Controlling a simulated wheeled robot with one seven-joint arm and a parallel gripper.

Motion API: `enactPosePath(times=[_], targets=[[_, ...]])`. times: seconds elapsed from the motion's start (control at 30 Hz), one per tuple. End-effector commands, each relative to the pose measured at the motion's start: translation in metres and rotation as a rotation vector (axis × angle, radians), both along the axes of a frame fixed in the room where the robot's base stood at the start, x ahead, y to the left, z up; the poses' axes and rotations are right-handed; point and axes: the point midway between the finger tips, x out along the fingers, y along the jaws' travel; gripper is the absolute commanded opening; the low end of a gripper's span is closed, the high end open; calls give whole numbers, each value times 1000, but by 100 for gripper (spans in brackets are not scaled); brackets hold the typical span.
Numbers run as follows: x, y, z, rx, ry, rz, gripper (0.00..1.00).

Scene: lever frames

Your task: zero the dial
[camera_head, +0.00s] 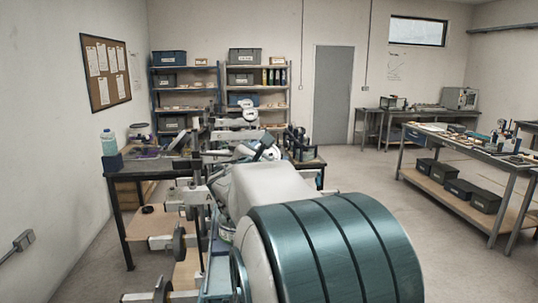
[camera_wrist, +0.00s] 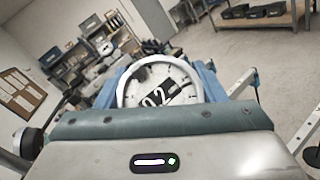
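A round dial (camera_wrist: 128,92) with a white face and a pale rim shows in the middle of the wrist view, set against blue parts. Large dark characters that look like "02" cross its lower face, and small marks run near the rim. The pointer cannot be told apart clearly. The lower part of the dial is hidden behind the grey and teal housing of my gripper (camera_wrist: 155,138). No fingertips can be made out, so its opening is unclear. In the head view my own arm covers much of the workbench area, and a whitish round part (camera_head: 268,153) shows just beyond it.
A bench (camera_head: 150,172) with a blue bottle (camera_head: 108,143) stands at the left. Shelves with bins (camera_head: 245,80) line the back wall. Another workbench (camera_head: 460,139) stands at the right, with open floor (camera_head: 370,185) before it.

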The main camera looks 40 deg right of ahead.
Motion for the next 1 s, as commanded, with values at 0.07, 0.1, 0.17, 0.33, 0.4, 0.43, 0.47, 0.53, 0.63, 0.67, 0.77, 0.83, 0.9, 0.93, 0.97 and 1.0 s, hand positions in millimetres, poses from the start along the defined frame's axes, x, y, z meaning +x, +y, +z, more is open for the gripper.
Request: enactPosePath(times=[0.07,0.1,0.17,0.33,0.4,0.43,0.47,0.53,0.63,0.67,0.77,0.83,0.9,0.93,0.97,1.0], targets=[[0,0,0,0,0,0,40],[0,0,0,0,0,0,40],[0,0,0,4,-3,-4,40],[0,0,1,49,-33,-56,40],[-1,-1,1,82,-52,-94,40],[-1,-1,1,97,-62,-110,40],[-1,-1,1,112,-72,-127,40],[-2,-1,1,147,-93,-166,40],[-3,-2,0,192,-121,-219,40],[-4,-2,0,204,-128,-232,40],[-4,-2,-2,232,-144,-265,40],[-5,-2,-2,244,-150,-276,40],[-5,-2,-3,247,-152,-280,40],[-5,-1,-3,248,-153,-281,40],[-5,-1,-3,248,-153,-281,40],[-5,-2,-3,248,-153,-281,40]])
